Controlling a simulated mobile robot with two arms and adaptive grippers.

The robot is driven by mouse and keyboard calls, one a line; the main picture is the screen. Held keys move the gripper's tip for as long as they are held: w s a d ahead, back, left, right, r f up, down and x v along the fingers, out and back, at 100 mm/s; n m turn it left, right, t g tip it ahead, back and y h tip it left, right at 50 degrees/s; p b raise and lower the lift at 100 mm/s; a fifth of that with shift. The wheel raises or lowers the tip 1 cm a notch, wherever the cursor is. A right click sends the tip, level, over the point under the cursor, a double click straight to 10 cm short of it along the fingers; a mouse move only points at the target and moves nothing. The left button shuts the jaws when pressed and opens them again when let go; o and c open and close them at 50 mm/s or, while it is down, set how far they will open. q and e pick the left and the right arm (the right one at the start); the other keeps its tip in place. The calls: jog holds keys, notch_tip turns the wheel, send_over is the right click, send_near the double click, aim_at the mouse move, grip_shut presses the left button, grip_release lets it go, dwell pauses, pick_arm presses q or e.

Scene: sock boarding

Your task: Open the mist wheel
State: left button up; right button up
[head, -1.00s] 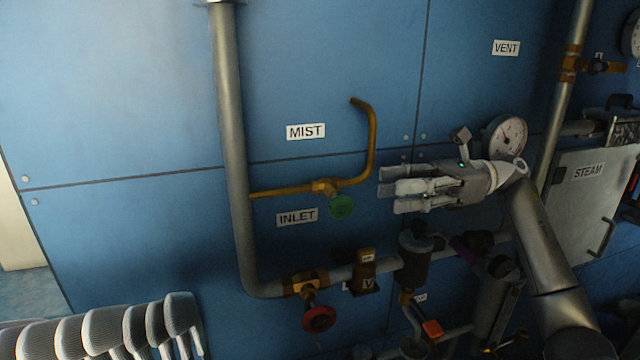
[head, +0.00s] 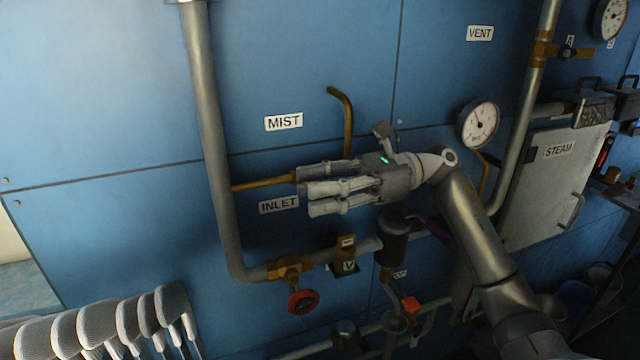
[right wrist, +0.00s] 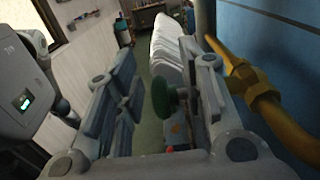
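The mist wheel is a small green handwheel (right wrist: 165,97) on a yellow brass branch pipe (head: 262,183) under the MIST sign (head: 283,122). In the head view my right gripper (head: 305,188) hides the wheel and the valve body. In the right wrist view the wheel sits between the two spread fingers of my right gripper (right wrist: 158,95), nearer the right finger. The brass valve body (right wrist: 255,88) is just outside the right finger. The fingers are open, and I cannot tell whether one touches the wheel.
A grey vertical pipe (head: 208,130) stands left of the gripper. Below are a red handwheel (head: 302,302) and a brass valve (head: 290,267). A gauge (head: 478,125) and the STEAM cabinet (head: 545,185) are at right. Several white sock-like forms (head: 110,325) stand at lower left.

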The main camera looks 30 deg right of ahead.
pick_arm(q)
jog(key=shift+s, duration=0.2)
pick_arm(e)
jog(key=shift+c, duration=0.4)
grip_shut()
jog(key=shift+f+h+b, duration=0.1)
jog(key=shift+h+b, duration=0.5)
pick_arm(q)
jog(key=shift+s+f, duration=0.45)
jog(key=shift+f, duration=0.2)
pick_arm(e)
jog(key=shift+a+h, duration=0.2)
jog(key=shift+h, duration=0.8)
pick_arm(q)
jog(key=shift+w, duration=0.1)
pick_arm(e)
jog(key=shift+o, duration=0.4)
grip_release()
jog(key=shift+g, duration=0.3)
